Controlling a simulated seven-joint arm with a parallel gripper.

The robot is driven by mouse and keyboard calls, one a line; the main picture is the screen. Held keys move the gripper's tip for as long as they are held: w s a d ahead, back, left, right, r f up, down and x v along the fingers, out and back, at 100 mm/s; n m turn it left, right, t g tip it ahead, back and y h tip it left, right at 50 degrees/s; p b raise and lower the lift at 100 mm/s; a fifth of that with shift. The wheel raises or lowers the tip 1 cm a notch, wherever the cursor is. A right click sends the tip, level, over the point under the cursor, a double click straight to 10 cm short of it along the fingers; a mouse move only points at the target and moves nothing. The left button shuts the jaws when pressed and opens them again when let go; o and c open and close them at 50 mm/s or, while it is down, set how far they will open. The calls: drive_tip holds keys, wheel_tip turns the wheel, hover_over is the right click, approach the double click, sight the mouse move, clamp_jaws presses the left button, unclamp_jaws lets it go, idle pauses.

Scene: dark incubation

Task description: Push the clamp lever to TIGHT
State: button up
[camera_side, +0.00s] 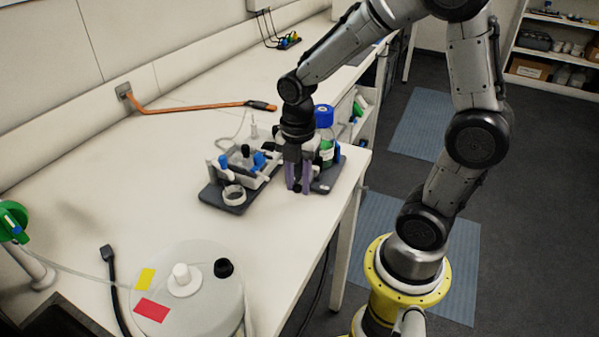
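A small bench device with a dark base plate (211,198) stands near the right edge of the white bench. A bottle with a blue cap (324,115) and green contents stands just behind my gripper, partly hidden. I cannot make out the clamp lever or its TIGHT mark.
A large translucent container (208,290) with white and black caps stands at the front. An orange cable (185,107) runs from the wall across the bench. A green-headed item (12,220) is at far left. The bench between the device and container is clear.

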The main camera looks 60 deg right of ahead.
drive_tip(key=shift+s, duration=0.1)
drive_tip(key=shift+s+d+n, duration=0.1)
drive_tip(key=shift+s+n, duration=0.5)
drive_tip(key=shift+n, duration=0.7)
drive_tip(key=shift+s+d+n, duration=0.15)
drive_tip(key=shift+s+n, duration=0.15)
drive_tip(key=shift+n, duration=0.2)
drive_tip(key=shift+s+d+n, duration=0.15)
drive_tip(key=shift+s+n, duration=0.15)
drive_tip(key=shift+n, duration=0.4)
drive_tip(key=shift+s+d+n, duration=0.35)
drive_tip(key=shift+s+n, duration=0.2)
drive_tip(key=shift+n, duration=0.65)
